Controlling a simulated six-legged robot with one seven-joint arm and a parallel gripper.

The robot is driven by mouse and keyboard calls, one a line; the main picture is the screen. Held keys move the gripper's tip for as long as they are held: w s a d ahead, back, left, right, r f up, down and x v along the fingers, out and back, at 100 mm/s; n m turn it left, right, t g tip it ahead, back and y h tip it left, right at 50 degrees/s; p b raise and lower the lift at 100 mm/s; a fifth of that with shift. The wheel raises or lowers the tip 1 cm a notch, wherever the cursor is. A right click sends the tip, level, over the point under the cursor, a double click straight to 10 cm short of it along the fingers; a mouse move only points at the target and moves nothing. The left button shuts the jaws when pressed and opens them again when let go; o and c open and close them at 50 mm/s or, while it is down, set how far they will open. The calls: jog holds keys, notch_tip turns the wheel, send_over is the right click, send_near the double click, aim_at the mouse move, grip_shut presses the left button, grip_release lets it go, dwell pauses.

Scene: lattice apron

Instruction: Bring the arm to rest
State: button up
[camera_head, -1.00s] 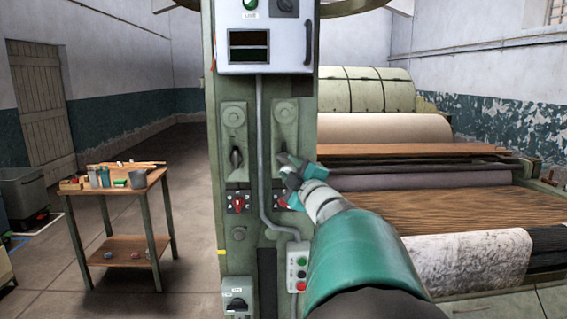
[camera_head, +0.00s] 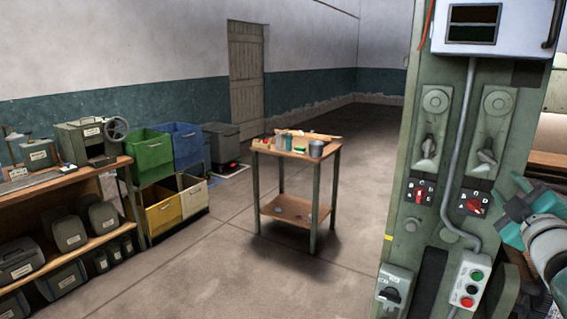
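My arm reaches in from the right edge, and its teal and grey end, my gripper (camera_head: 514,208), is beside the green machine column (camera_head: 452,120). The gripper is partly seen from behind, and I cannot make out whether its fingers are apart. Nothing is visibly held. It appears in front of the column's right side, right of the right-hand red rotary switch (camera_head: 473,204) and above the push-button box (camera_head: 468,282). I cannot tell whether it touches the column.
A small wooden table (camera_head: 297,150) with cups and tools stands mid-room. Shelving (camera_head: 75,185) with grey cases is at left, beside green (camera_head: 150,155), blue (camera_head: 184,145) and yellow (camera_head: 163,214) bins. The floor (camera_head: 345,200) between table and column is clear.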

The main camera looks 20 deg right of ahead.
jog(key=w+a+f+m+g+y, duration=0.1)
jog(key=w+a+f+m+g, duration=0.3)
jog(key=a, duration=0.5)
jog(key=w+a+f+m+g+y, duration=0.1)
jog(key=w+a+f+m+y, duration=0.15)
jog(key=a+f, duration=0.45)
jog(key=s+a+f+g+y, duration=0.2)
jog(key=s+a+f, duration=0.1)
jog(key=a, duration=0.5)
jog(key=s+a+f+g+y, duration=0.2)
jog(key=s+a+f, duration=0.1)
jog(key=a, duration=0.6)
jog(key=s+a+f+g+y, duration=0.2)
jog(key=s+a+f+g, duration=0.1)
jog(key=a, duration=0.6)
jog(key=shift+s+f+m, duration=0.35)
jog(key=shift+s+f, duration=0.05)
jog(key=shift+s, duration=0.05)
jog(key=shift+d, duration=0.3)
